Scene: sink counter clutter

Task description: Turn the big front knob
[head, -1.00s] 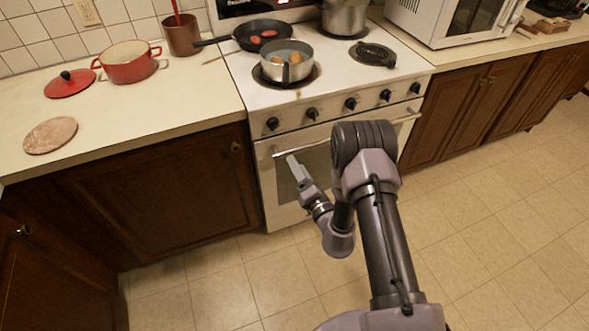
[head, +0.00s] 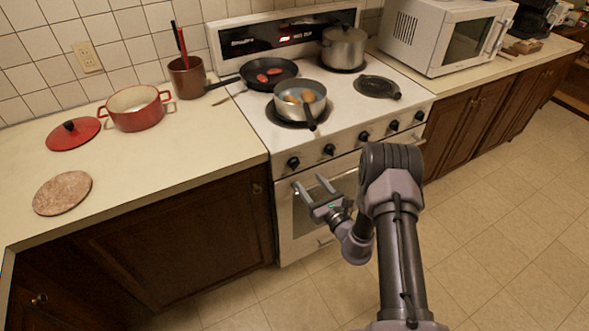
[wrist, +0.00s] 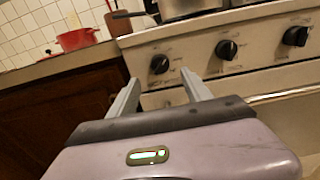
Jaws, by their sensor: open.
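Several black knobs run along the white stove's front panel, all of similar size; I cannot tell one as the big one. The leftmost knob (head: 293,163) also shows in the wrist view (wrist: 159,64). The second knob (head: 329,150) is to its right, also in the wrist view (wrist: 227,50). My gripper (head: 309,182) is open and empty, in front of the stove and below the leftmost knob. In the wrist view, the leftmost knob appears just beyond and between my fingertips (wrist: 160,76), apart from them.
A saucepan (head: 300,104) has its handle pointing out over the front edge, above the knobs. The oven handle bar lies just below the panel. A frying pan (head: 268,74) and lidded pot (head: 343,47) stand behind. Dark cabinets (head: 190,235) are at left; the floor is clear.

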